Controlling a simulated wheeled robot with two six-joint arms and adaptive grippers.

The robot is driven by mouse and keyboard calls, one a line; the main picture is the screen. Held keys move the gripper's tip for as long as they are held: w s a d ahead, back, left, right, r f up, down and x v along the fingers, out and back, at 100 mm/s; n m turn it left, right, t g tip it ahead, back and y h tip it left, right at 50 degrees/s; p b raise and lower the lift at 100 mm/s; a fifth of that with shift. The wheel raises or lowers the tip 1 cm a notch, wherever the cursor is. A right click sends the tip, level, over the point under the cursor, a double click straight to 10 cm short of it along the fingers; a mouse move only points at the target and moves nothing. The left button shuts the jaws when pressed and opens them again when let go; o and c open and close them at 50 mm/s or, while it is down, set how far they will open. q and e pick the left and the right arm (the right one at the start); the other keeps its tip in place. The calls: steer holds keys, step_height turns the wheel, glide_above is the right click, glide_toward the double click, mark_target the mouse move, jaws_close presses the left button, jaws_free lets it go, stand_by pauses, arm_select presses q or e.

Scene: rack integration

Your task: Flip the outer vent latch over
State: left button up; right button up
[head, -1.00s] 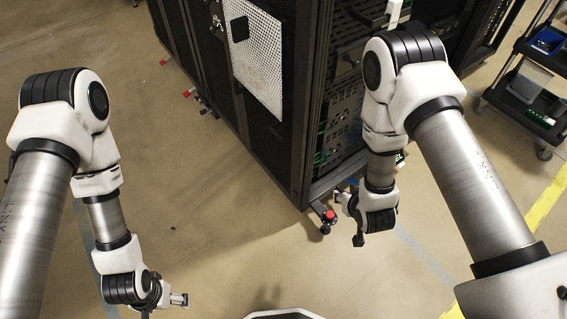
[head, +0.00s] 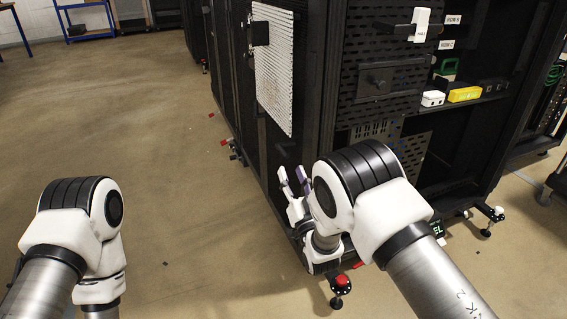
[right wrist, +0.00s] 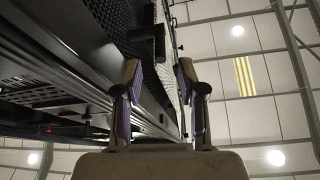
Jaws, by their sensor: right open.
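The light perforated vent panel (head: 274,80) is on the side of the black rack in the head view. A black block-like latch (head: 260,33) sits at its upper left edge. In the right wrist view a dark block (right wrist: 148,44), probably this latch, shows beyond the fingers next to the panel's mesh. My right gripper (head: 292,174) is open and empty, its fingers pointing up. It is below the panel and apart from the latch. It also shows in the right wrist view (right wrist: 160,75). My left gripper is out of view; only that arm shows.
The rack's open front holds a yellow box (head: 464,94) and a small white box (head: 432,98) on a shelf. A white handle (head: 420,24) sticks out above. A red-topped foot (head: 341,282) stands at the rack's near corner.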

mark_target(285, 151)
steer(key=b+x, duration=0.2)
steer(key=x, duration=0.4)
steer(key=shift+f, duration=0.1)
steer(key=shift+w+a+r, duration=0.1)
steer(key=shift+w+r, duration=0.25)
steer(key=shift+w, duration=0.1)
jaws_close()
